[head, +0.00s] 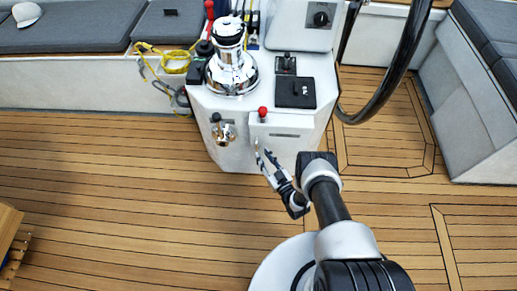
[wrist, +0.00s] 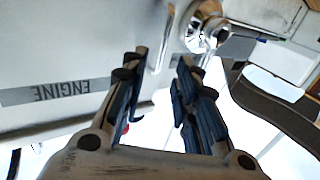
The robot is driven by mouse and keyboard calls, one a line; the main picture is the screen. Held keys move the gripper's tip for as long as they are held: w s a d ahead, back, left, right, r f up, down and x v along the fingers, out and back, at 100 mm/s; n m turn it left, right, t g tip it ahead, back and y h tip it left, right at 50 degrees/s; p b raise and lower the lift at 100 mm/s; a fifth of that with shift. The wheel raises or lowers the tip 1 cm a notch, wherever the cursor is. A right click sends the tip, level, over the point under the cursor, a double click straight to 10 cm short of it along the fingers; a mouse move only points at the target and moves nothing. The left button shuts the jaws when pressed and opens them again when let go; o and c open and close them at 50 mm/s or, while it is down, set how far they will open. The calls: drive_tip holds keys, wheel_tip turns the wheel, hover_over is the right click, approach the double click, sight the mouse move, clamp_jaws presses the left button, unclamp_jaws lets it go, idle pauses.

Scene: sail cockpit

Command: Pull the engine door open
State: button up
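The engine door (head: 287,148) is a white panel on the front of the cockpit console, with a small dark label strip. In the wrist view the door (wrist: 75,45) fills the upper left, and its ENGINE label (wrist: 60,92) reads upside down. A slim pale upright handle (wrist: 162,42) stands near the door's edge. My gripper (head: 259,152) is at the left part of the door. In the wrist view my gripper (wrist: 158,65) has its fingers apart, with the handle just beyond and between the tips. I cannot tell whether they touch it. The door looks shut.
A chrome fitting with a black knob (head: 223,132) sits left of the door, close to my gripper. A red-knobbed lever (head: 262,113) is above the door. A chrome winch (head: 231,70) tops the console.

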drive_tip(key=b+x, duration=0.1)
drive_tip(key=x, duration=0.4)
drive_tip(key=c, duration=0.7)
clamp_jaws()
drive_tip(key=shift+a, duration=0.1)
